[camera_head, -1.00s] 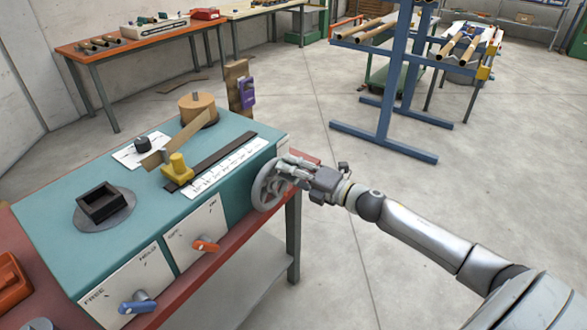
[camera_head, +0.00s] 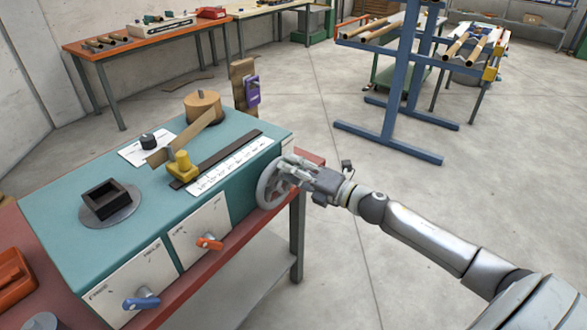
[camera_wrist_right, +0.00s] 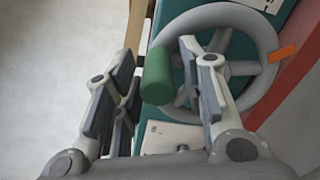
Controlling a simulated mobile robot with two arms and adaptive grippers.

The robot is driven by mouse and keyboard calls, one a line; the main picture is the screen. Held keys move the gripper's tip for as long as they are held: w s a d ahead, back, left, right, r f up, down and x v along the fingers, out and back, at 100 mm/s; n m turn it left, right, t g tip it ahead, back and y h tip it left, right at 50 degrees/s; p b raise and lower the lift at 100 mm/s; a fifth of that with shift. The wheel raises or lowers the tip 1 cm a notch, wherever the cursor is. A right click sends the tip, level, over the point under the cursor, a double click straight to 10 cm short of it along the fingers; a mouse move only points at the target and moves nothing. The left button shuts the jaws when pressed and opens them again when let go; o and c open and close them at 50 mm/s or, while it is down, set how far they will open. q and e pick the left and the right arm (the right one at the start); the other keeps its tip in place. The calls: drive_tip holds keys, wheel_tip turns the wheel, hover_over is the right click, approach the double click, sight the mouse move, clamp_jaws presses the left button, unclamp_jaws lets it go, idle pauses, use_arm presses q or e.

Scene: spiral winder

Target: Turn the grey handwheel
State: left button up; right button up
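The grey handwheel (camera_head: 266,190) is on the right end of the teal machine (camera_head: 95,170). In the right wrist view its spoked rim (camera_wrist_right: 228,16) fills the upper right, with a green handle (camera_wrist_right: 157,77) and an orange mark (camera_wrist_right: 284,53). My right gripper (camera_head: 291,168) is at the wheel and covers part of it in the head view. In the right wrist view its fingers (camera_wrist_right: 158,58) are apart, with the green handle between them. Narrow gaps show on both sides; whether the handle lies at fingertip depth is unclear. My left gripper is not in view.
The machine's top carries a yellow block (camera_head: 182,168), a dark square part (camera_head: 103,200) and a brown roll (camera_head: 202,103). Orange (camera_head: 209,242) and blue (camera_head: 141,299) levers project from its front. A blue rack (camera_head: 395,130) stands behind. The floor right of the wheel is clear.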

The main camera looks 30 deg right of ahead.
idle(0.3)
drive_tip(key=v, duration=1.2)
idle(0.3)
drive_tip(key=w+a+n+p, duration=0.1)
drive_tip(key=w+n+p, duration=0.2)
drive_tip(key=n, duration=0.1)
drive_tip(key=w+a+n+p, duration=0.2)
drive_tip(key=w+n, duration=0.2)
drive_tip(key=n, duration=0.1)
drive_tip(key=w+a+n+p, duration=0.1)
drive_tip(key=w+n+p, duration=0.2)
drive_tip(key=w+n, duration=0.1)
drive_tip(key=shift+a+r+n+p, duration=0.2)
drive_tip(key=shift+n+p, duration=0.15)
drive_tip(key=shift+n, duration=0.35)
drive_tip(key=shift+f, duration=0.1)
clamp_jaws()
